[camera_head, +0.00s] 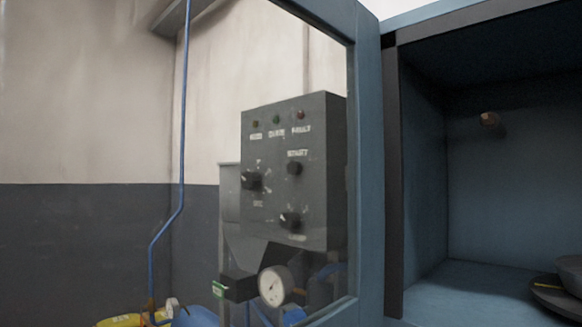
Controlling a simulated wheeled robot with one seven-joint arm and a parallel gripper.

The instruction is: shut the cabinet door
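The cabinet (423,180) fills the right side of the view, with a blue-grey interior. Its door (368,160) stands open, with a blue frame around a clear pane. The door extends left from the cabinet's left front edge, and its top and far left part run out of the picture. The cabinet opening is uncovered. My gripper is not in view.
Dark round cookware (560,297) sits on the cabinet floor at the right, partly cut off. A small brown round thing (489,118) shows near the inside back wall. A grey control box (290,170) and a gauge (275,286) show through the pane. A blue pipe (182,130) stands left.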

